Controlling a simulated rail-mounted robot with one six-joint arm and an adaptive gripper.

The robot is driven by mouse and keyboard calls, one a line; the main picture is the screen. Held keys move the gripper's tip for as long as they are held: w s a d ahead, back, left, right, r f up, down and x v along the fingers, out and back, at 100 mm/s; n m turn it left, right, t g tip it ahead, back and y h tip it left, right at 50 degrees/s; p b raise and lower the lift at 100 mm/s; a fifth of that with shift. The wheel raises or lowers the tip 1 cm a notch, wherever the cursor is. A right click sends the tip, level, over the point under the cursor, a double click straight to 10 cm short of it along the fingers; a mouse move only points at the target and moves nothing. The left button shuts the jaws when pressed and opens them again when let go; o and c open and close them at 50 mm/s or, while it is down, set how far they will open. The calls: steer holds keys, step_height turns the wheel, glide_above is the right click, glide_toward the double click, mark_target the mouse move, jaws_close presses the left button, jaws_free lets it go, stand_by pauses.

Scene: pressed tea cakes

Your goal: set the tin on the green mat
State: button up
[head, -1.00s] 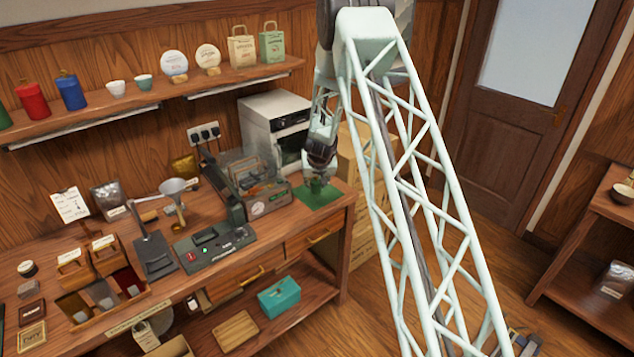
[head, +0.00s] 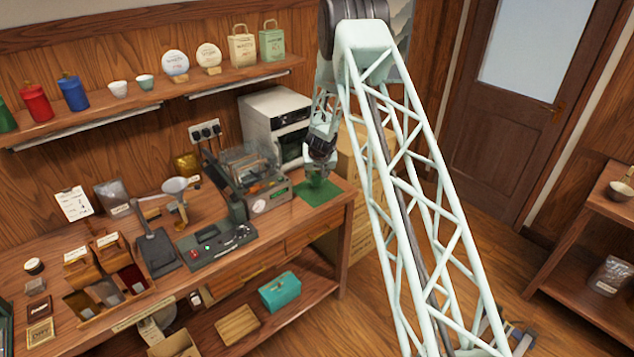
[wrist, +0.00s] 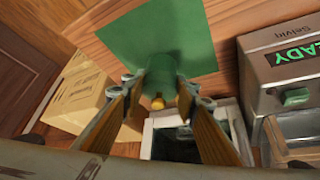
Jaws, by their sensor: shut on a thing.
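The green tin (wrist: 161,72) has a brass knob and sits between the fingers of my gripper (wrist: 158,92) in the wrist view. My gripper is shut on it. The green mat (wrist: 194,38) lies flat on the wooden counter behind the tin in that view. In the head view my gripper (head: 320,152) points down over the mat (head: 322,194) at the counter's right end, with the tin (head: 314,178) below the fingers. The tin is low over the mat; I cannot tell whether its base touches. My fingers partly hide it.
A grey machine with a lit green display (wrist: 298,55) stands close beside the mat. A white oven-like appliance (head: 275,115) is behind, and cardboard boxes (head: 352,225) stack beyond the counter's right end. The mat around the tin is bare.

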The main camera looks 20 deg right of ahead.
mark_target(317, 180)
steer(key=shift+w+d, duration=0.1)
steer(key=shift+w, duration=0.05)
steer(key=shift+w+d+p, duration=0.1)
steer(key=shift+w+p, duration=0.05)
steer(key=shift+p, duration=0.3)
steer(key=shift+f+b, duration=1.35)
steer(key=shift+f, duration=0.45)
steer(key=shift+f, duration=0.1)
steer(key=o, duration=0.8)
steer(key=shift+o, duration=0.2)
steer(key=shift+r, duration=0.2)
steer(key=v, duration=1.2)
